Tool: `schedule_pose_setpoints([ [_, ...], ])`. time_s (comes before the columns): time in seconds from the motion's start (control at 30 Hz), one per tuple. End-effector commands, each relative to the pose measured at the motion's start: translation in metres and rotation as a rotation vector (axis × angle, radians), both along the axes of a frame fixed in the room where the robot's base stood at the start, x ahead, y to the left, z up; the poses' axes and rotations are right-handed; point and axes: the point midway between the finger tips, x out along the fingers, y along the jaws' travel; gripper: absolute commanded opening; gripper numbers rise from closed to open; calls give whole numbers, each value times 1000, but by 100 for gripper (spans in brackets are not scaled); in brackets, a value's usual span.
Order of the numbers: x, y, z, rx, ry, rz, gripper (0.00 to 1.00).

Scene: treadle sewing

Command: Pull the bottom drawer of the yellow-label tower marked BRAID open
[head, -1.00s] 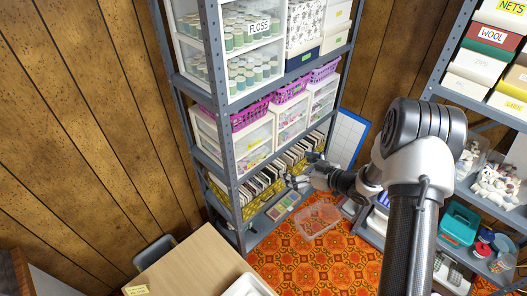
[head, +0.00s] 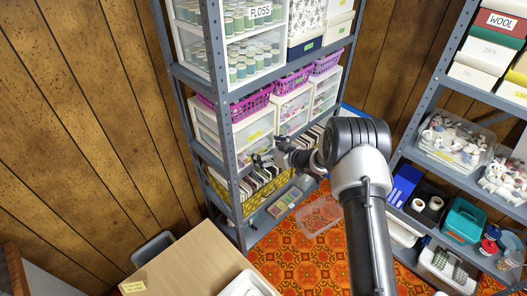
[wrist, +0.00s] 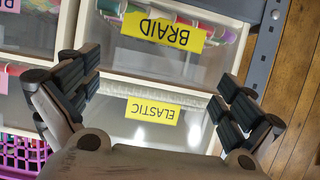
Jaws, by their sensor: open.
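The yellow-label tower (head: 208,136), a white cabinet with clear drawers, stands on the shelf beside the grey post. In the wrist view it appears upside down. A yellow BRAID label (wrist: 163,29) is on the lower drawer (wrist: 150,62), with colored contents behind it. A smaller yellow ELASTIC label (wrist: 152,110) is on the drawer above. Both drawers look shut. My gripper (wrist: 158,84) is open and empty, its fingers on either side of the tower's front. In the head view my gripper (head: 266,159) is before the tower's lower right. I cannot tell whether it touches.
The grey shelf post (wrist: 265,45) is close to one finger. A purple basket (head: 250,104) sits above the tower. A neighboring tower (head: 292,112) stands to its right. A yellow rack of cards (head: 262,190) is below. A wooden table (head: 185,262) stands in front.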

Motion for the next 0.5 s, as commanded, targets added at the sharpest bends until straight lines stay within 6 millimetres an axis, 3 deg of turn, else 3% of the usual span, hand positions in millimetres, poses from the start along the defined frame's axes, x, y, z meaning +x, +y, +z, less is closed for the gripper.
schedule_pose_setpoints([
  [0.37, 5, 6, -3, -1, -1, 0, 100],
  [0.5, 5, 6, -3, -1, -1, 0, 93],
])
